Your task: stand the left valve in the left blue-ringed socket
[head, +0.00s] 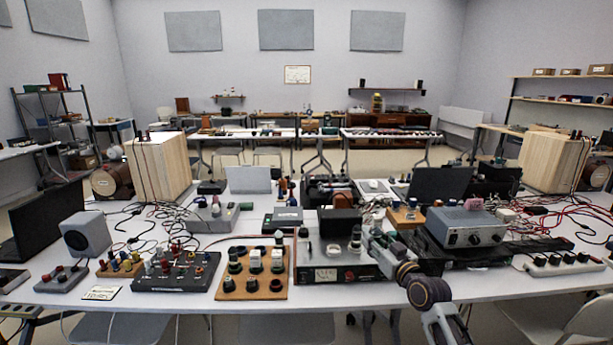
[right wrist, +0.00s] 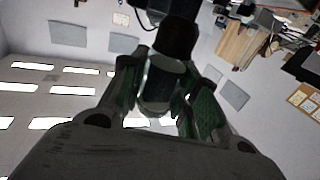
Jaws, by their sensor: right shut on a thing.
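My right gripper (head: 373,240) reaches in from the lower right over the right end of the amplifier (head: 335,272), a dark box with a light meter. In the right wrist view, its green-padded fingers (right wrist: 160,92) are shut on a valve (right wrist: 162,88) with a silvery body and a black end (right wrist: 180,38). In the head view a small valve-like shape (head: 355,240) shows at the fingertips; whether it touches the amplifier I cannot tell. Another upright dark piece (head: 303,236) stands at the amplifier's left end. No blue ring can be made out. My left gripper is out of view.
A wooden board (head: 241,294) with several dark and white pieces stands left of the amplifier. A black control box (head: 176,272) is farther left. A grey instrument (head: 466,227) and cables crowd the right side. The table's front strip (head: 330,297) is clear.

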